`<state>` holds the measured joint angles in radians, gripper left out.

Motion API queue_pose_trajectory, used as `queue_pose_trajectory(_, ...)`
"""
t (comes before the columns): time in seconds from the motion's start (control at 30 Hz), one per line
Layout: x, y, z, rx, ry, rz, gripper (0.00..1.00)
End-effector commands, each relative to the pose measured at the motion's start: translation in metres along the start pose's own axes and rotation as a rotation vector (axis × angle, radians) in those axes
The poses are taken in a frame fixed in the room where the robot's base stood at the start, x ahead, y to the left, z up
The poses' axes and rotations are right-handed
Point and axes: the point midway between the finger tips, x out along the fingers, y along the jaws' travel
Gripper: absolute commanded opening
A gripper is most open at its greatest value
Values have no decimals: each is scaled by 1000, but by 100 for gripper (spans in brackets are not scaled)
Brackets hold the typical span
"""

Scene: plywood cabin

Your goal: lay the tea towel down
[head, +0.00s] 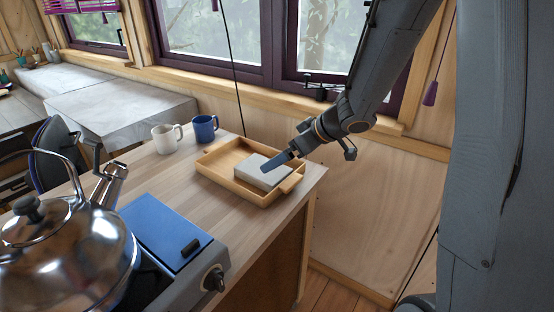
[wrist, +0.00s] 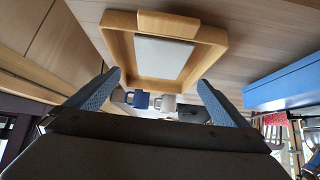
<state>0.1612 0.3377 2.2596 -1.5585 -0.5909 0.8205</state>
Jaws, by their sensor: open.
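A pale grey-white folded cloth, which looks like the tea towel (head: 255,177), lies flat in the right part of a shallow wooden tray (head: 213,173) on the counter. In the wrist view the towel (wrist: 163,57) lies inside the tray (wrist: 112,42), ahead of the fingertips. My gripper (head: 270,166) is over the towel in the head view, and one finger hides part of it. In the wrist view my gripper (wrist: 159,80) has its blue-padded fingers wide apart with nothing between them. I cannot tell whether a finger touches the towel.
A white mug (head: 165,139) and a blue mug (head: 205,128) stand behind the tray. The wooden counter (head: 225,212) is clear between stove and tray. Windows and a sill are behind.

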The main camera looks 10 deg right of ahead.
Motion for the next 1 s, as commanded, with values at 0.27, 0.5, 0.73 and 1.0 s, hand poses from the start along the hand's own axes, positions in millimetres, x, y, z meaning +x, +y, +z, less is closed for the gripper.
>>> queue_pose_trajectory(0.27,-13,12,-1,29,-7,93,100)
queue_pose_trajectory(0.5,-37,33,21,150,-94,326,100)
queue_pose_trajectory(0.73,-67,21,69,315,-258,454,100)
queue_pose_trajectory(1.0,-98,-44,128,534,-480,444,100)
